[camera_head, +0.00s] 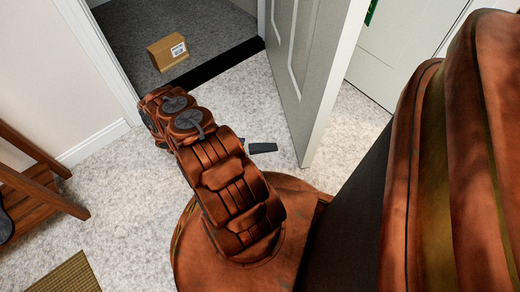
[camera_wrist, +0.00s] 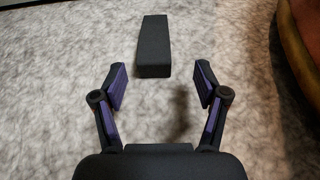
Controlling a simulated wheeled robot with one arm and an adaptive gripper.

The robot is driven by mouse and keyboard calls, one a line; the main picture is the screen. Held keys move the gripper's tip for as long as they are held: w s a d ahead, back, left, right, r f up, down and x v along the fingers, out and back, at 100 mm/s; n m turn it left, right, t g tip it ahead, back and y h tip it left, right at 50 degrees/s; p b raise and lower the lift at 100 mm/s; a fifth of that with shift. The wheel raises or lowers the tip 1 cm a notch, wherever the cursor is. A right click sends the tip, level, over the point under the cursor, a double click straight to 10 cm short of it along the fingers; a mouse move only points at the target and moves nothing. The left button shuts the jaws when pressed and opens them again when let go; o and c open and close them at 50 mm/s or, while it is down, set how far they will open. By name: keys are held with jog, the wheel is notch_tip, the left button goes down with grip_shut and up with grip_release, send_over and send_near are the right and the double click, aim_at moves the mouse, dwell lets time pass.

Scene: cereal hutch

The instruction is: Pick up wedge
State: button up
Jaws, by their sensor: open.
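The wedge (camera_wrist: 153,50) is a small dark grey block lying on the pale speckled floor. In the wrist view it is at the top middle, just past the gap between my fingertips. In the head view the wedge (camera_head: 263,148) lies beside my arm, near the lower edge of the open door. My gripper (camera_wrist: 160,75) is open and empty, with one purple-padded finger on each side. The fingers do not touch the wedge. In the head view my gripper's fingers are hidden behind my arm.
The white door (camera_head: 305,70) stands open right of the wedge. A cardboard box (camera_head: 167,53) sits on dark carpet beyond the doorway. A wooden rack (camera_head: 35,185) stands at the left, with a mat (camera_head: 65,280) below it. Pale floor (camera_head: 110,195) is clear left of my arm.

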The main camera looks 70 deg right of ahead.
aim_at(253, 147)
jog(key=b+x, duration=0.1)
jog(key=x, duration=0.2)
jog(key=b+x, duration=0.1)
jog(key=shift+d+f+b, duration=0.35)
jog(key=shift+d+f, duration=0.1)
jog(key=shift+s+d, duration=0.25)
jog(key=shift+s, duration=0.2)
jog(key=shift+c, duration=0.2)
jog(key=c, duration=1.2)
